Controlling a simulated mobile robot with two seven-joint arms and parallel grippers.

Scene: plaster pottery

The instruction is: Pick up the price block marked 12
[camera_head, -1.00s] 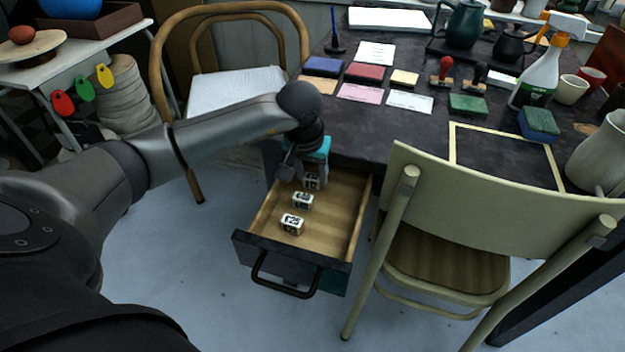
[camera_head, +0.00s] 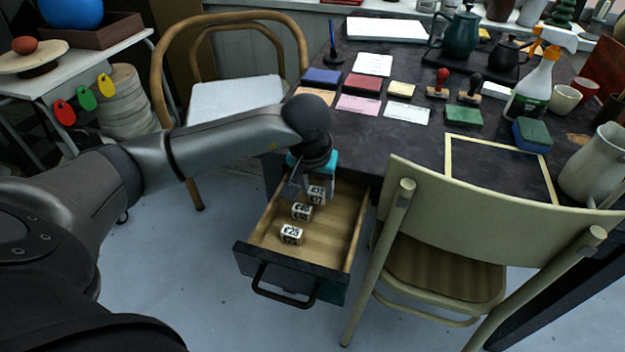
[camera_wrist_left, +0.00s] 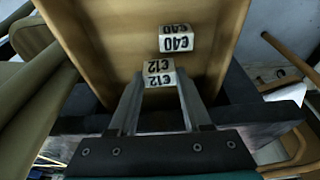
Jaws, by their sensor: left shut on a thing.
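The price block marked 12 (camera_head: 317,194) is a small white block with black print at the back of the open drawer (camera_head: 341,222). It also shows in the left wrist view (camera_wrist_left: 159,75), between my fingertips. My left gripper (camera_wrist_left: 158,92) is shut on this block; in the head view the gripper (camera_head: 309,184) is partly hidden by its own wrist. A block marked 40 (camera_head: 301,212) lies just in front of it and shows in the wrist view (camera_wrist_left: 176,38). A block marked 25 (camera_head: 291,234) lies nearest the drawer front. My right gripper is not in view.
The drawer's dark front with its handle (camera_head: 284,288) faces me. A cream chair (camera_head: 480,207) stands close to the drawer's right. A wooden-armed chair (camera_head: 236,92) stands behind left. The dark table (camera_head: 395,135) above holds cards, pads and stamps.

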